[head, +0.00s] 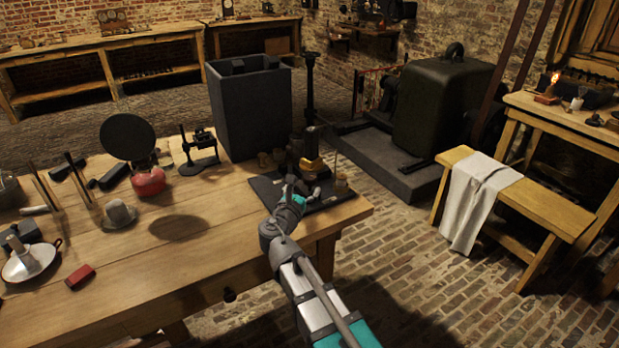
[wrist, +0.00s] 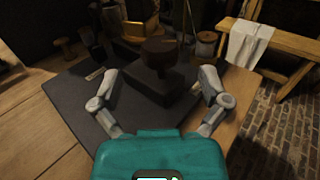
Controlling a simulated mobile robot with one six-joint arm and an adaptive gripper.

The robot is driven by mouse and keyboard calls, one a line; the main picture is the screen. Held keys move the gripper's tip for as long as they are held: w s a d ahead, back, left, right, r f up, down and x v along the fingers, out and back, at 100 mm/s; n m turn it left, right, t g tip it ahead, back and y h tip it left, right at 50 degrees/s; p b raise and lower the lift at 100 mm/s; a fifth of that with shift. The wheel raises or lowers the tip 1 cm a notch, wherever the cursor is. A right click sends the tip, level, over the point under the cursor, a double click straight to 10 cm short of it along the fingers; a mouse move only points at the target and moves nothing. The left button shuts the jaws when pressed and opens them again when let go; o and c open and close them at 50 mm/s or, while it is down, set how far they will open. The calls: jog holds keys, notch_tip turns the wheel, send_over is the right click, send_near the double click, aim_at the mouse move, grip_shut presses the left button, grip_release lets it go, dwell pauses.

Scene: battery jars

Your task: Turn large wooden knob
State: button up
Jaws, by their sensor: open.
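A dark brown knob (wrist: 160,49) with a round, flat top stands on a dark, blocky base (wrist: 160,80) in the wrist view. The base rests on a dark slab (wrist: 75,95) on the wooden table. My gripper (wrist: 159,76) is open, with one finger on each side of the base. The knob lies just beyond the fingertips, roughly centred between them. I see no clear contact. In the head view my gripper (head: 298,190) is low over the slab (head: 263,188) at the table's right end. There the knob cannot be told apart from the gripper and nearby parts.
A brass piece (wrist: 135,30) stands behind the knob, a small jar (wrist: 206,43) to its right and a spool-like piece (wrist: 65,47) to its left. A tall dark tank (head: 245,110) stands behind the slab. The table's right edge is close.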

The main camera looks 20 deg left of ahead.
aim_at(312, 181)
jog(key=shift+w, duration=2.75)
jog(key=c, duration=1.1)
jog(key=shift+c, duration=0.2)
jog(key=shift+d+n+y, duration=0.1)
jog(key=shift+n+y, duration=0.4)
jog(key=shift+y, duration=0.3)
jog(key=shift+n+y, duration=0.8)
jog(key=shift+y, duration=0.4)
jog(key=shift+n+g+y, duration=1.2)
jog(key=shift+n+y, duration=0.5)
jog(key=shift+y, duration=0.8)
jog(key=shift+y, duration=0.3)
